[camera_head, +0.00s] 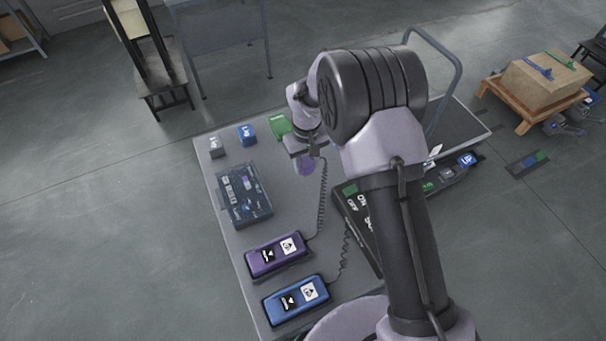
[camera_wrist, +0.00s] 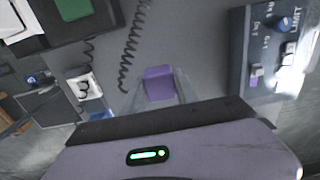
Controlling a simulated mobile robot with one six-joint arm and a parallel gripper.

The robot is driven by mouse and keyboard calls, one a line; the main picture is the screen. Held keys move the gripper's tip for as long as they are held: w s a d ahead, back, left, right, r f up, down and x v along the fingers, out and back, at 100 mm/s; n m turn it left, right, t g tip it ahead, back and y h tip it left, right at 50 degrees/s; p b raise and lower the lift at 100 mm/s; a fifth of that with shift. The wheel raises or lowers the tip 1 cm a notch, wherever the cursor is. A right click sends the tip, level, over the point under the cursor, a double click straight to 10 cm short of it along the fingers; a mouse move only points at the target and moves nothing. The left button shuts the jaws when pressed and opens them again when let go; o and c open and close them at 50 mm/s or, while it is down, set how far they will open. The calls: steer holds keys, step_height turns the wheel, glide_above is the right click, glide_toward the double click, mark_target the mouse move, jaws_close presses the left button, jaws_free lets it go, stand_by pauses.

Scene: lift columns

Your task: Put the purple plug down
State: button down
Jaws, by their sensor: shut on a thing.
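The purple plug (camera_head: 306,168) hangs from my gripper (camera_head: 304,155) above the grey table (camera_head: 215,240), towards its far side in the head view. In the wrist view the purple plug (camera_wrist: 159,82) sits between the two fingers of my gripper (camera_wrist: 159,98), which is shut on it. A coiled dark cord (camera_head: 322,200) runs from near the plug down to the purple handset (camera_head: 278,256) lying on the table. My arm hides part of the table behind it, and the gap under the plug is hard to judge.
A blue handset (camera_head: 297,298) lies beside the purple one. A labelled panel (camera_head: 358,215) lies right, partly hidden.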

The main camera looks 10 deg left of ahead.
mark_target(306, 171)
step_height(306, 171, down, 4)
steer(key=shift+r+b, duration=0.2)
steer(key=shift+b, duration=0.1)
steer(key=shift+f, duration=0.2)
steer(key=c, duration=0.9)
jaws_free()
